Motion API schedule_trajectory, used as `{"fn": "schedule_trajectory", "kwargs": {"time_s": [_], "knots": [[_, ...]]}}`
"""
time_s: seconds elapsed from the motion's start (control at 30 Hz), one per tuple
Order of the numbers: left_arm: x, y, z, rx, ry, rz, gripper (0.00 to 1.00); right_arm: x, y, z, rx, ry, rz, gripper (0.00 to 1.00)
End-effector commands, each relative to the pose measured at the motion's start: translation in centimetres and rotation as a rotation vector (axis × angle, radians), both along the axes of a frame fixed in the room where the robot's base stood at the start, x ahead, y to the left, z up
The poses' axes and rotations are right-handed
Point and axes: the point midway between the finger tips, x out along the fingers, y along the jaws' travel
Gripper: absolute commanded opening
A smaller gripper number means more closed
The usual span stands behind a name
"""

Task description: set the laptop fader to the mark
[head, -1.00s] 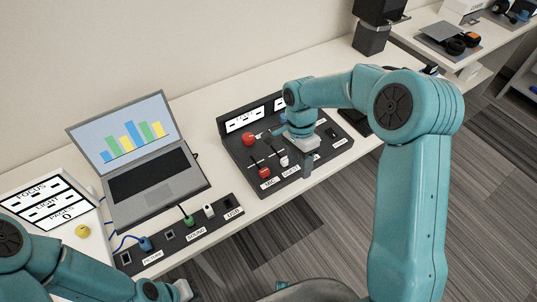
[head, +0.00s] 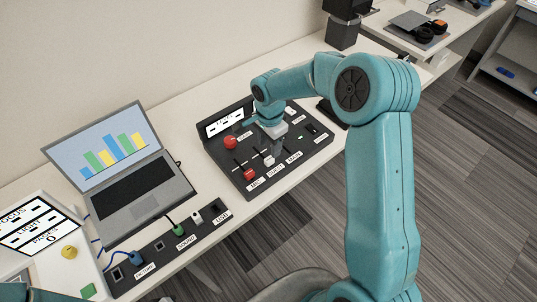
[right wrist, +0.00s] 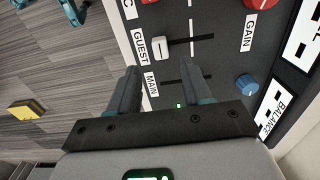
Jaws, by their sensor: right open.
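The dark mixer panel (head: 215,150) lies on the desk, right of the laptop (head: 135,185). It has a red fader cap (head: 249,174) and a white fader cap (head: 269,161). The wrist view shows the white cap (right wrist: 161,49) in the slot labelled GUEST, just beyond my fingertips. The slot labelled MAIN (right wrist: 175,82) runs across between the fingers, with no cap visible on it. I see no readable laptop label or mark. My right gripper (head: 277,150) points down over the panel, open and empty; its fingers (right wrist: 160,70) straddle the MAIN slot in the picture. My left gripper is out of view.
A red GAIN knob (head: 230,142) and a blue knob (right wrist: 247,84) stand on the panel near the fingers. A socket strip (head: 150,260) with cables lies in front of the laptop. A white panel with a yellow knob (head: 69,252) is at left.

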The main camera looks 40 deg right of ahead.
Motion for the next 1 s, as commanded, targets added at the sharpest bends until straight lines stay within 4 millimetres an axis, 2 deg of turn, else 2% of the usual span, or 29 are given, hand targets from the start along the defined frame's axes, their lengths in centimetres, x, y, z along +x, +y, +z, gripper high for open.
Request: {"fn": "schedule_trajectory", "kwargs": {"time_s": [0.1, 0.3, 0.47, 0.7, 0.83, 0.87, 1.0], "knots": [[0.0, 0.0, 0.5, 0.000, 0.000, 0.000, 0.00, 0.0, 0.1, -2.6, 0.001, 0.005, 0.002, 0.49], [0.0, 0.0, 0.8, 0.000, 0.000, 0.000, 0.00, 0.1, 0.2, -5.4, 0.001, 0.002, 0.004, 0.49], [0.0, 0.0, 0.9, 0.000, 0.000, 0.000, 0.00, 0.2, 0.2, -6.3, 0.001, 0.000, 0.003, 0.49], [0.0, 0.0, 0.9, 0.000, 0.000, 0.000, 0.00, 0.2, 0.2, -6.4, 0.000, 0.000, 0.003, 0.49], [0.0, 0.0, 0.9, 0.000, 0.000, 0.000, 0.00, 0.2, 0.2, -6.3, 0.000, 0.000, 0.003, 0.07], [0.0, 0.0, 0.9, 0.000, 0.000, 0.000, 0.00, 0.2, 0.2, -6.3, 0.000, 0.000, 0.003, 0.00], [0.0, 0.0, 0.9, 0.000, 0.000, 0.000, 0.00, 0.2, 0.2, -6.3, 0.000, 0.000, 0.004, 0.00]]}}
